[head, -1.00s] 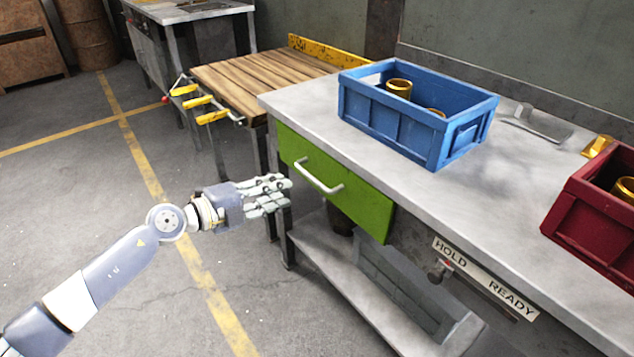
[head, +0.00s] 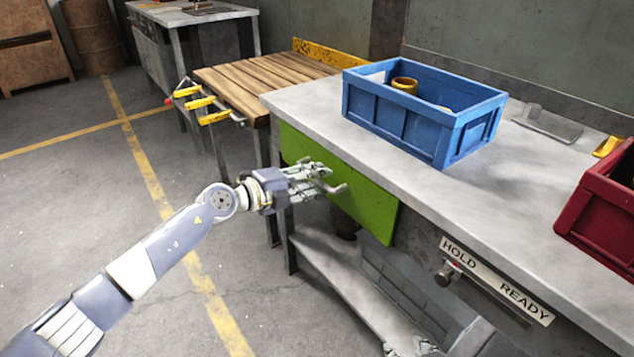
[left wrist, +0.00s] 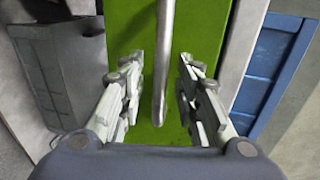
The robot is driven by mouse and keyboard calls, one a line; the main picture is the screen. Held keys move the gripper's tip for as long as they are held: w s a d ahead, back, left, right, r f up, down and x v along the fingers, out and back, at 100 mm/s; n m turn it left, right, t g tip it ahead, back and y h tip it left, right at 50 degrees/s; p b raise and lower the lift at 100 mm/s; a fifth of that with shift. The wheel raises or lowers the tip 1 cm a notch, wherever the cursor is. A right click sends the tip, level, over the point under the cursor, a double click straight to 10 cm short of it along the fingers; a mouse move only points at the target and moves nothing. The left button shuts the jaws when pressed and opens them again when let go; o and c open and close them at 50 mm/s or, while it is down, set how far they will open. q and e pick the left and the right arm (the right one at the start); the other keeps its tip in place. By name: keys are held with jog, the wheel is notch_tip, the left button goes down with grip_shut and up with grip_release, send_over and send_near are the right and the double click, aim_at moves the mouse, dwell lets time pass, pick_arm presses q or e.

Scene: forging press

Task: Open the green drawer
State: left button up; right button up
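The green drawer (head: 366,208) is shut under the grey workbench top. Its pale metal bar handle (head: 341,188) is partly hidden behind my left gripper (head: 322,178). In the left wrist view the handle (left wrist: 163,60) runs up the middle, in front of the green drawer front (left wrist: 205,28). My left gripper (left wrist: 159,75) is open, with one finger on each side of the handle and gaps between. Part of my right gripper (head: 410,347) shows at the bottom edge of the head view; its fingers are too cut off to judge.
A blue crate (head: 400,128) with brass-coloured parts stands on the workbench (head: 490,196) above the drawer. A dark red crate (head: 592,222) is at the right. A lower shelf (head: 335,272) runs beneath. A wooden table (head: 245,85) with yellow-handled clamps stands left; the floor in front is open.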

pick_arm(q)
jog(key=shift+w+d, duration=0.2)
jog(key=shift+d, duration=0.1)
pick_arm(e)
jog(key=shift+w+a+r+t, duration=0.2)
jog(key=shift+w+r+t, duration=0.25)
jog(key=shift+w, duration=0.1)
pick_arm(q)
jog(key=shift+c, duration=0.6)
grip_shut()
